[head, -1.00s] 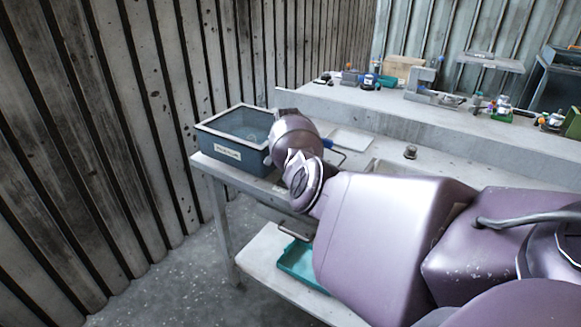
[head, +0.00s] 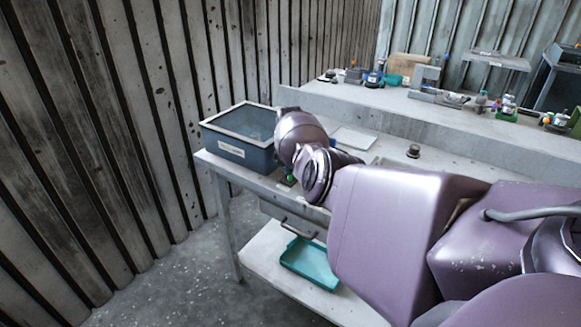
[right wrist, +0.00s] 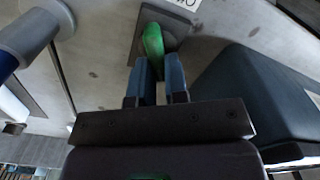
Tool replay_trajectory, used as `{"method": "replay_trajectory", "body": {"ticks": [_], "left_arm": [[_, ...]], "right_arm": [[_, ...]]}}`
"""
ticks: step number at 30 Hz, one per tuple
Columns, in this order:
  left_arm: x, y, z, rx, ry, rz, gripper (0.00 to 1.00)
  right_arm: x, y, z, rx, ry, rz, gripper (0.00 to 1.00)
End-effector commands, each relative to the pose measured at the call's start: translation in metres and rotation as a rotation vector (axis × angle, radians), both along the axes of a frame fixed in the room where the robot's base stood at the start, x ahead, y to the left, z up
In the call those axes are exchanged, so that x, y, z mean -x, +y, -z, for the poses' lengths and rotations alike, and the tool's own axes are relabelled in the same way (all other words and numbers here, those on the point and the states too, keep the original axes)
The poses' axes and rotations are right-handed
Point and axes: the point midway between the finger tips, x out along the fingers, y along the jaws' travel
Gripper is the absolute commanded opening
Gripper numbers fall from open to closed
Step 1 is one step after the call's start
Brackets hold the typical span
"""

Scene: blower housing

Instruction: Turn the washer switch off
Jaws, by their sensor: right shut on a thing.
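The washer is a blue-grey open-topped tub (head: 262,155) with a pale label, on the left end of the bench; its side also fills the right of the right wrist view (right wrist: 235,95). The green switch lever (right wrist: 152,42) stands on a dark square plate beside the tub, with a partly visible label by it. A bit of green also shows under my wrist in the head view (head: 290,180). My right gripper (right wrist: 158,72) is shut on the lever's near end, its blue fingers on either side. In the head view, my wrist hides its fingers. My left gripper is not in view.
A grey cylinder (right wrist: 30,38) with a blue part lies left of the fingers. A teal tray (head: 310,265) sits on the lower shelf. A small dark knob-like part (head: 413,151) stands on the bench. Several tools and parts line the raised back ledge.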

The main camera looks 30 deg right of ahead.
Motion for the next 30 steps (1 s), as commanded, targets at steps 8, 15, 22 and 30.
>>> {"method": "replay_trajectory", "body": {"ticks": [8,15,22,30], "left_arm": [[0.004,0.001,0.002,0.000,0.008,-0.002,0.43],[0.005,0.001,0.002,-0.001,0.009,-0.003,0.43],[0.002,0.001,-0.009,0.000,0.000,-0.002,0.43],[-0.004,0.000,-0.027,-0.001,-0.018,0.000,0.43]], "right_arm": [[0.000,0.000,-0.001,0.001,-0.001,-0.001,0.39],[0.000,0.000,-0.001,0.001,-0.001,0.000,0.39],[-0.001,0.000,-0.025,0.001,-0.004,0.001,0.39],[-0.001,-0.001,-0.074,0.002,-0.005,0.001,0.39]]}}
